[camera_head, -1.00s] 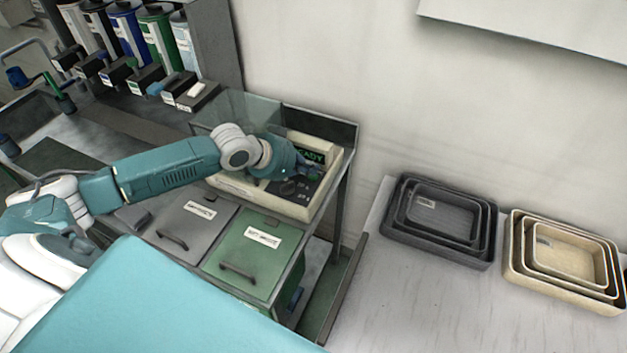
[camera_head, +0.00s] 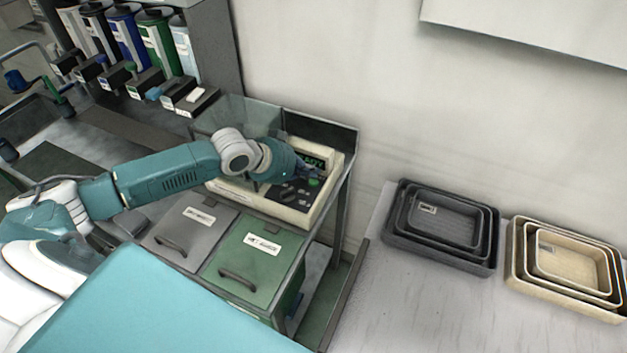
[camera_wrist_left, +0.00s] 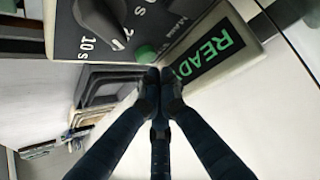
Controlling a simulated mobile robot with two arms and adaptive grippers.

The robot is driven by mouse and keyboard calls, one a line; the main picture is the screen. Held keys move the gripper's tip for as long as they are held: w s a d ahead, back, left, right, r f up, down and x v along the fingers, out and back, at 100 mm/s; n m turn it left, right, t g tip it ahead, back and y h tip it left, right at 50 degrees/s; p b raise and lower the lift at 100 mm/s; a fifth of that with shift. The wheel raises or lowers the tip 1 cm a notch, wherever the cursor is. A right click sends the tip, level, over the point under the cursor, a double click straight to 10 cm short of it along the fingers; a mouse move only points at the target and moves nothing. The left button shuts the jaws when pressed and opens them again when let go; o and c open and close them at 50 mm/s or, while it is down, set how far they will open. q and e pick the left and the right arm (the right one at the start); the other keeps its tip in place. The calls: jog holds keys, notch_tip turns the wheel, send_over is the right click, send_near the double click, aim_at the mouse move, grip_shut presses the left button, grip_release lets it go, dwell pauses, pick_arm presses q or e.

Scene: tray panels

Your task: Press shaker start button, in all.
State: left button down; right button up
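The shaker (camera_head: 250,193) is a cream box with a dark control panel on the cart top. Its green start button (camera_head: 314,182) shows just below my left gripper (camera_head: 311,170). In the left wrist view the green button (camera_wrist_left: 145,54) sits beside a dark knob (camera_wrist_left: 100,22) and the display (camera_wrist_left: 205,50), which reads READY in green. My left gripper's fingertips (camera_wrist_left: 159,78) are together and empty, close to the button; whether they touch it I cannot tell. My right gripper is not in view.
A clear lid (camera_head: 240,115) stands up behind the shaker. Grey (camera_head: 185,228) and green (camera_head: 255,258) bins sit in front. Nested dark trays (camera_head: 440,255) and cream trays (camera_head: 520,290) lie on the right table. Several bottles (camera_head: 160,40) stand at the upper left.

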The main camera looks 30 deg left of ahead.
pick_arm(q)
jog(key=shift+f, duration=0.15)
dwell(0.3)
jog(key=shift+f, duration=0.3)
